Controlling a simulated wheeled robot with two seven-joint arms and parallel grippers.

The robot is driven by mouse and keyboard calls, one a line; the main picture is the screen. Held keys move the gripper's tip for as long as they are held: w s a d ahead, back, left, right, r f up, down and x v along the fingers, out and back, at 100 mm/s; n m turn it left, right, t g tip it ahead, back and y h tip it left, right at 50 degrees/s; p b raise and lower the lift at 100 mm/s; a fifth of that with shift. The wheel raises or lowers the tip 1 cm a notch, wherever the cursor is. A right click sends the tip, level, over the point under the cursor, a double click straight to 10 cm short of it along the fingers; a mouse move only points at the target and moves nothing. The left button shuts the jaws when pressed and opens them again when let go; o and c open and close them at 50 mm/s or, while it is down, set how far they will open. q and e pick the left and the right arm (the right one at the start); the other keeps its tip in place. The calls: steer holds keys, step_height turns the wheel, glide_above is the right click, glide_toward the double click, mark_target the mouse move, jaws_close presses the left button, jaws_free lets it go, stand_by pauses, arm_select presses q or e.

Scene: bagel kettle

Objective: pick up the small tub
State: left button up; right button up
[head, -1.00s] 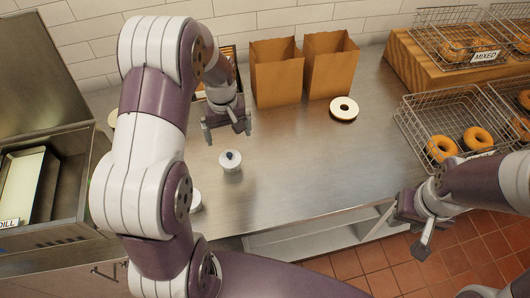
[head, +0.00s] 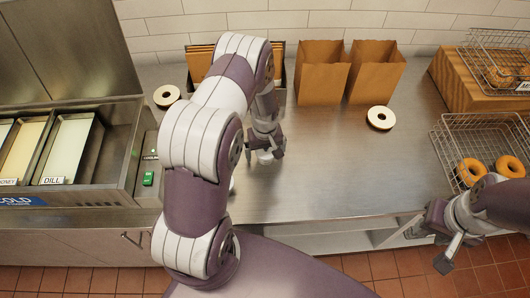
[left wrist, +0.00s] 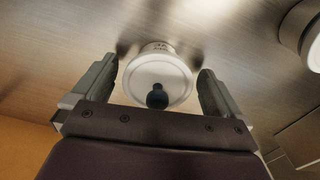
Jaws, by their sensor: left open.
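The small tub (head: 265,157) is white and stands on the steel counter. My left gripper (head: 264,148) is right at it in the head view and hides part of it. My right gripper (head: 432,240) is open and empty past the counter's front edge at the right.
A second white round container (left wrist: 304,32) stands near the tub, mostly hidden behind my left arm in the head view. A steel bin unit (head: 110,150) is at the left.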

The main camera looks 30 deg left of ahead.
arm_select(q)
steer(key=shift+d, duration=0.1)
steer(key=shift+w, duration=0.1)
steer(key=c, duration=1.1)
steer(key=shift+r, duration=0.1)
